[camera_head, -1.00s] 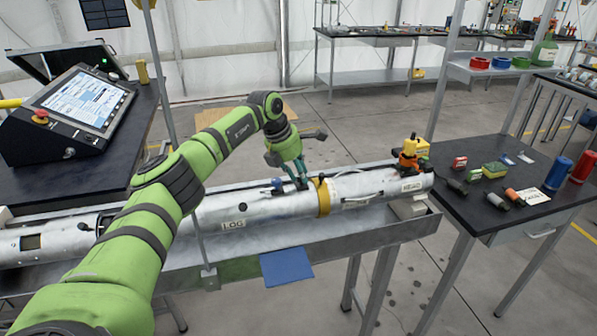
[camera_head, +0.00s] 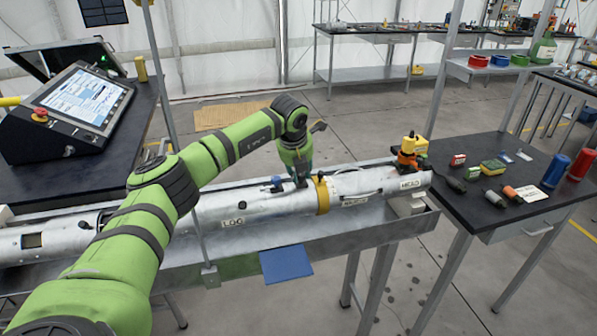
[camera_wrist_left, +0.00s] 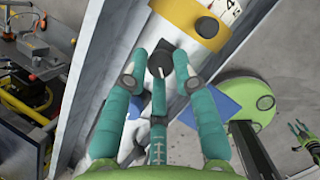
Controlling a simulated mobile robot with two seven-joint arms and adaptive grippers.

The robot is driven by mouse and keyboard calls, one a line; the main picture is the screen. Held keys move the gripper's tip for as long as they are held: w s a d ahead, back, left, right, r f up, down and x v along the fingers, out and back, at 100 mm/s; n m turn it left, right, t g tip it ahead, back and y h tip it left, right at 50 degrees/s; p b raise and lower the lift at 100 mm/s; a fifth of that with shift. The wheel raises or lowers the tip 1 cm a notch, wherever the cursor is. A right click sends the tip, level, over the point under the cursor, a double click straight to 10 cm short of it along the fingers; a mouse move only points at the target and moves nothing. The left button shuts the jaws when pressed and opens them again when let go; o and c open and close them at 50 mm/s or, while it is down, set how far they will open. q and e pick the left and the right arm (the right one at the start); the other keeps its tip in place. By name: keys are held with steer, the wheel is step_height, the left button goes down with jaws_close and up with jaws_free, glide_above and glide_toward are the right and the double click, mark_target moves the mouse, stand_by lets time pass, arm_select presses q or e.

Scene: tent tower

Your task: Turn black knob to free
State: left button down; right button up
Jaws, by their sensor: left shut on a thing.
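A long silver cylinder (camera_head: 250,204) marked LOG and HEAD lies in a metal trough, with a yellow ring (camera_head: 322,195) around it. My left gripper (camera_head: 300,184) points down at the cylinder's top, just left of the ring. In the left wrist view, a black knob (camera_wrist_left: 158,60) with a pale pointer line sits between the teal fingertips of this gripper (camera_wrist_left: 158,66), which is shut on it. The fingers partly hide the knob, and its label cannot be read. In the wrist view, teal fingers at the right edge look like my right gripper (camera_wrist_left: 304,136); their opening is unclear.
A second black knob (camera_wrist_left: 207,27) sits on the yellow ring. A small blue fitting (camera_head: 277,183) stands on the cylinder beside the left gripper. An orange and yellow fitting (camera_head: 410,152) stands near the HEAD end. A console (camera_head: 70,110) is at left, a black table (camera_head: 500,210) at right.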

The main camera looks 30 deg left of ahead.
arm_select(q)
steer(key=n, duration=0.1)
steer(key=n+y+b, duration=0.1)
steer(key=n, duration=0.2)
steer(key=shift+w+d+n+g+b, duration=0.2)
steer(key=shift+d+n+g+b, duration=0.1)
steer(key=shift+g, duration=0.1)
steer(key=n+g+y, duration=0.1)
steer(key=n, duration=0.2)
steer(key=shift+w+r+b, duration=0.1)
steer(key=shift+b, duration=0.3)
steer(key=shift+n+y, duration=0.3)
steer(key=shift+n, duration=0.2)
steer(key=c, duration=1)
jaws_free()
steer(key=shift+c, duration=0.2)
steer(key=shift+w, duration=0.1)
steer(key=v, duration=1.2)
steer(key=shift+w, duration=0.15)
